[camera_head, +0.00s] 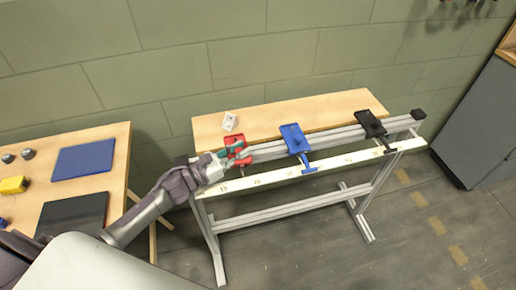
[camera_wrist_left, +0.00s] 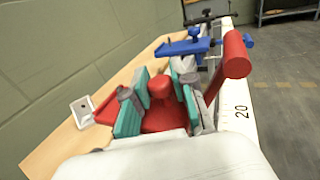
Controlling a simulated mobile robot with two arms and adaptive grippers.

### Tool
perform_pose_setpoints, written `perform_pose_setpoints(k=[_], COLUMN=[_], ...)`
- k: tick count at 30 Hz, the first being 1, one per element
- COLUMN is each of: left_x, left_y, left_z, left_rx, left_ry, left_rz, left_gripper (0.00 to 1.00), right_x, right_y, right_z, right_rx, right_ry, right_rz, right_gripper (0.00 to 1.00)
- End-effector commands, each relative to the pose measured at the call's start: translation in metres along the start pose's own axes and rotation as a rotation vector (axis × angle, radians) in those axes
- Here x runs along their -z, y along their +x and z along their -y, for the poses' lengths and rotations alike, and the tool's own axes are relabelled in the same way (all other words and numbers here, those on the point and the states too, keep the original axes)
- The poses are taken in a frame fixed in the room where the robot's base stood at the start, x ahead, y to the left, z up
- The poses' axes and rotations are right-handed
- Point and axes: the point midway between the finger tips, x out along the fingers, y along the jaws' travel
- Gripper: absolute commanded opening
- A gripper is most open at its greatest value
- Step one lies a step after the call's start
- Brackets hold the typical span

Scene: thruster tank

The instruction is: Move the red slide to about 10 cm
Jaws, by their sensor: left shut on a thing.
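The red slide (camera_head: 236,140) sits on the aluminium rail near its left end. In the head view its position is between the 10 and 20 marks of the pale scale strip (camera_head: 300,171); the exact reading is too small to tell. My left gripper (camera_head: 232,153) is at the slide. In the left wrist view its teal-padded fingers (camera_wrist_left: 158,100) are shut around the upright red knob of the red slide (camera_wrist_left: 160,85). A red cylinder (camera_wrist_left: 236,55) stands out beside the strip, near the printed 20. My right gripper is not in view.
The blue slide (camera_head: 295,139) sits farther right on the rail, and the black slide (camera_head: 372,126) is beyond it. A white switch-like box (camera_head: 230,121) lies on the wooden board behind. A side table (camera_head: 118,150) stands left. A grey cabinet (camera_head: 480,125) stands right.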

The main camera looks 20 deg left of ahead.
Motion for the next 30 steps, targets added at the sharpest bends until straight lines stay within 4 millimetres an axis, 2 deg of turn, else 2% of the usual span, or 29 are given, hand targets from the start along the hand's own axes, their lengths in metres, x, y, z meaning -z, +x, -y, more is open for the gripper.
perform_pose_setpoints(k=[1, 4, 13, 14, 15, 16, 25, 30], left_x=[0.003, 0.001, -0.001, -0.001, -0.001, -0.001, 0.0, 0.001], left_y=[-0.009, -0.017, -0.018, -0.018, -0.018, -0.018, -0.019, -0.038], left_z=[-0.004, -0.007, -0.007, -0.007, -0.007, -0.007, -0.007, -0.007], left_rx=[-0.002, 0.001, 0.002, 0.002, 0.002, 0.002, 0.002, 0.0], left_ry=[0.001, 0.003, 0.001, 0.002, 0.002, 0.002, 0.001, -0.001], left_rz=[-0.004, -0.002, -0.001, -0.001, -0.001, -0.001, 0.0, -0.002], left_gripper=[0.0, 0.0, 0.0, 0.27, 0.33, 0.35, 0.35, 0.35], right_x=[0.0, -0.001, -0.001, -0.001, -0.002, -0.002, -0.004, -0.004], right_y=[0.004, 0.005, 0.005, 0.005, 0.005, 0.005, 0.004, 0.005], right_z=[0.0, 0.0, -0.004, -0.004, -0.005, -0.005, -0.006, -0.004], right_rx=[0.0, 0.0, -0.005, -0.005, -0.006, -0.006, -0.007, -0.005], right_ry=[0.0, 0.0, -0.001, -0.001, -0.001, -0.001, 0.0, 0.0], right_rz=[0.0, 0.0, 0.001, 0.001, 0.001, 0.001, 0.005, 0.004], right_gripper=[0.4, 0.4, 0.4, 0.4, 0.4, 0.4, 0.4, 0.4])
